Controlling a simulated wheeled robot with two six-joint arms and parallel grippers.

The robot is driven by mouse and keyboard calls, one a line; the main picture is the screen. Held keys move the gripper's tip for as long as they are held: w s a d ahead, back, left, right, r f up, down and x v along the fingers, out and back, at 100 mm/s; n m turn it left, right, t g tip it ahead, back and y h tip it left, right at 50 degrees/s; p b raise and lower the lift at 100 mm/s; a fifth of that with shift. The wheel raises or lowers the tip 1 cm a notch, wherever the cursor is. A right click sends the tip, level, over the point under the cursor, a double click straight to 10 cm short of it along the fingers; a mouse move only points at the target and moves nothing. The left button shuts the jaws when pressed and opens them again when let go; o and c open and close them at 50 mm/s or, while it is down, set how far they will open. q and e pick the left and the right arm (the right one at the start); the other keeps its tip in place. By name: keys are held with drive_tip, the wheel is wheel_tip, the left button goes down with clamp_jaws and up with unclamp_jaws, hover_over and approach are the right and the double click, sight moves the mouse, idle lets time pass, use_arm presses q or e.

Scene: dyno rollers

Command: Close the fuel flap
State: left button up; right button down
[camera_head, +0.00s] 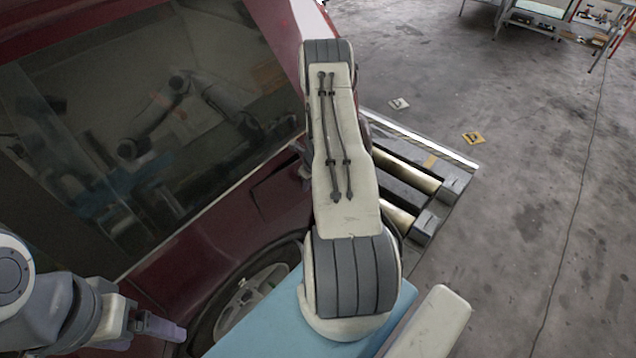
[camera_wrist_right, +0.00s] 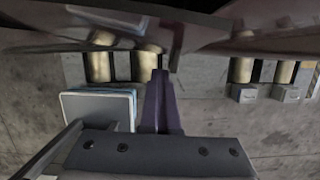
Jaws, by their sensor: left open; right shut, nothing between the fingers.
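The dark red car (camera_head: 185,240) fills the left of the head view. On its rear side, above the wheel, the dark-edged fuel flap (camera_head: 280,190) shows beside my right arm. My arm hides its right part, so I cannot tell how far it stands open. My left gripper (camera_head: 168,328) is open and empty beside the car at lower left.
The rear wheel (camera_head: 245,300) is below the flap. Metal rollers (camera_head: 408,172) in a frame lie on the floor behind my right arm. Yellow and white markers (camera_head: 473,138) lie on the concrete. Open floor (camera_head: 530,230) spreads to the right, with a rack at the far top right.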

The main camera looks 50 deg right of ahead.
drive_tip(key=s+f+v, duration=0.1)
drive_tip(key=s+v, duration=0.1)
drive_tip(key=v, duration=0.9)
drive_tip(key=s+d+f+m+t+y+b, duration=0.1)
drive_tip(key=s+m+t+y+b, duration=0.2)
drive_tip(key=m, duration=0.8)
drive_tip(key=s+d+f+m+t+b, duration=0.15)
drive_tip(key=s+m+b, duration=0.3)
drive_tip(key=m, duration=0.55)
use_arm(q)
drive_tip(key=f+p, duration=0.4)
drive_tip(key=shift+s+f, duration=0.3)
drive_tip(key=shift+s, duration=0.05)
use_arm(e)
drive_tip(key=w+d+r+x, duration=0.1)
drive_tip(key=w+x, duration=0.1)
drive_tip(key=x, duration=0.9)
drive_tip(key=shift+d+g, duration=0.15)
drive_tip(key=shift+g, duration=0.3)
drive_tip(key=shift+w, duration=0.2)
